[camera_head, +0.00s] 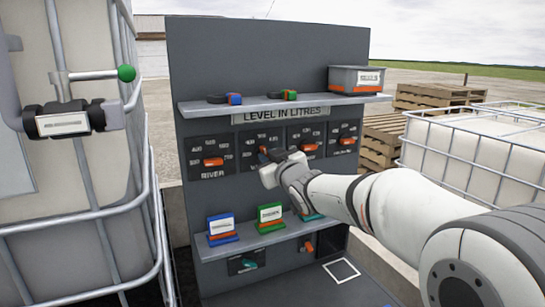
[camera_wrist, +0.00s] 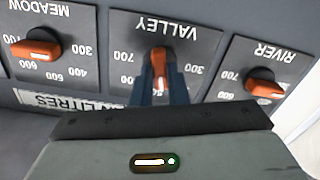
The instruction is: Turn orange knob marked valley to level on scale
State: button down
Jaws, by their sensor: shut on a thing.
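The orange knob marked VALLEY (camera_wrist: 159,58) is in the middle of the wrist view, which shows the lettering upside down. My gripper (camera_wrist: 160,88) is shut on this knob, with its dark blue fingers on either side. The knob's white mark points down toward the gripper in that view. On the VALLEY scale (camera_wrist: 122,30), 700 reads at the left, 300 and 400 at the right; the figures behind the fingers are hidden. In the head view my gripper (camera_head: 266,160) meets the second dial from the left and covers part of it.
The RIVER knob (camera_wrist: 264,83) and MEADOW knob (camera_wrist: 37,45) flank it closely. In the head view a shelf (camera_head: 350,101) with a grey bin (camera_head: 357,79) is above the dials. A lower shelf (camera_head: 205,252) holds coloured card holders. A caged tank (camera_head: 60,170) stands left.

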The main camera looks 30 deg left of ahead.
jog(key=shift+r+m+p, duration=0.3)
jog(key=shift+m, duration=1.1)
jog(key=c, duration=1.4)
grip_release()
jog(key=shift+a+f, duration=0.1)
jog(key=shift+f, duration=0.1)
jog(key=shift+c, duration=0.2)
jog(key=shift+f, duration=0.1)
jog(key=b+v, duration=0.2)
jog(key=v, duration=0.5)
jog(key=shift+s+d, duration=0.2)
jog(key=shift+d, duration=0.15)
